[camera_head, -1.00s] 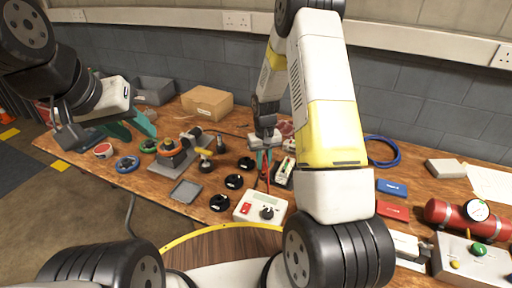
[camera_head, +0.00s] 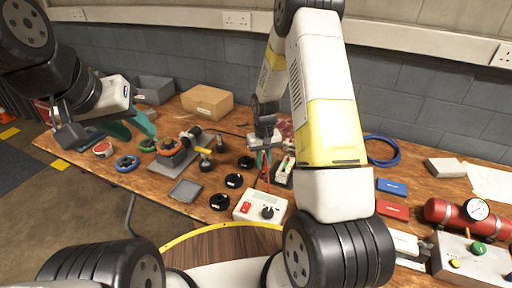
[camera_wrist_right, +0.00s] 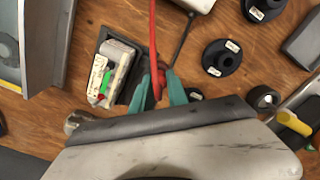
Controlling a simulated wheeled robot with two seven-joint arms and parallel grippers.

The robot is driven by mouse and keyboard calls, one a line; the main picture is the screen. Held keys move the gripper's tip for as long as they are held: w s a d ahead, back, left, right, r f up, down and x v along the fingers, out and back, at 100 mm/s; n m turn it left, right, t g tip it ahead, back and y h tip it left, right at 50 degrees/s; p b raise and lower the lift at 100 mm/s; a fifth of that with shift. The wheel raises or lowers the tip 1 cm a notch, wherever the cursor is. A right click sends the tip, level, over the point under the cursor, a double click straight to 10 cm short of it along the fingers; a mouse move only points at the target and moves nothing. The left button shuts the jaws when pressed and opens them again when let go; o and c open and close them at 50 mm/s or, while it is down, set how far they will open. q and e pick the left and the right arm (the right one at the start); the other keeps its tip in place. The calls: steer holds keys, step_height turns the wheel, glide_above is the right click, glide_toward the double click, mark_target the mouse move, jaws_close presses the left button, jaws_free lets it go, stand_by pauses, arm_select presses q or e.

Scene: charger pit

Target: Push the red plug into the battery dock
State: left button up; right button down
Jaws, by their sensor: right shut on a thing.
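My right gripper (camera_head: 264,157) is over the middle of the bench, pointing down. In the right wrist view its teal fingers (camera_wrist_right: 160,92) are shut on the red plug (camera_wrist_right: 160,76), which is mostly hidden between them. A red cable (camera_wrist_right: 153,35) runs up from it. The battery dock (camera_wrist_right: 133,92) is a dark base with a pale unit and a green light, just left of the fingers. It also shows in the head view (camera_head: 284,174). I cannot tell whether the plug touches the dock. My left gripper (camera_head: 128,127) is open and empty above the bench's left side.
A white control box (camera_head: 260,207) stands in front of the right gripper. Several black labelled discs (camera_head: 234,181) lie to its left. A cardboard box (camera_head: 207,102) and grey bin (camera_head: 153,90) stand at the back. A red cylinder (camera_head: 455,214) lies at the right.

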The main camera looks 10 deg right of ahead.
steer(key=shift+f, duration=1.05)
steer(key=c, duration=1.2)
jaws_free()
steer(key=shift+r, duration=3.9)
